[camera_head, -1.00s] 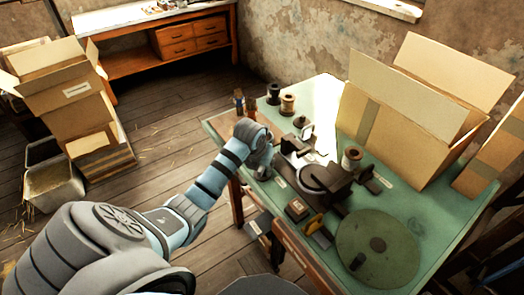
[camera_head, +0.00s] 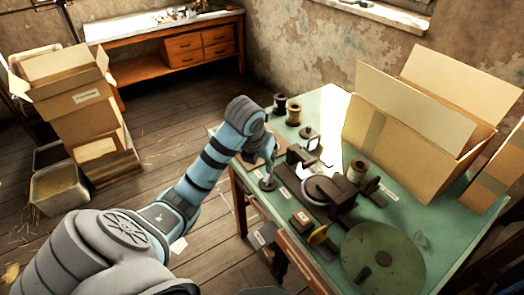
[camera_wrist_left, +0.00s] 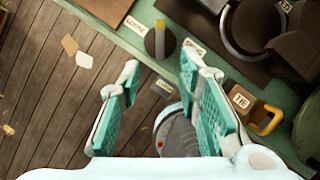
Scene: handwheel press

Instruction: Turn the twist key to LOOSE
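The twist key shows in the left wrist view as a dark round base with an upright olive bar (camera_wrist_left: 160,40). Its bar points nearly straight up in that picture. A label that seems to read LOOSE (camera_wrist_left: 133,25) lies on its left and another label (camera_wrist_left: 195,47) on its right, hard to read. In the head view the twist key (camera_head: 267,184) stands at the near-left edge of the green table. My left gripper (camera_wrist_left: 160,63) is open and empty, its teal fingers apart, above and short of the key, not touching it. My right gripper is out of view.
The press (camera_head: 325,190) with its ring-shaped wheel stands right of the key. A green disc (camera_head: 383,258), a yellow-handled item (camera_head: 317,237) and spools (camera_head: 293,115) share the table. A large open carton (camera_head: 400,140) stands behind. The floor left of the table is open.

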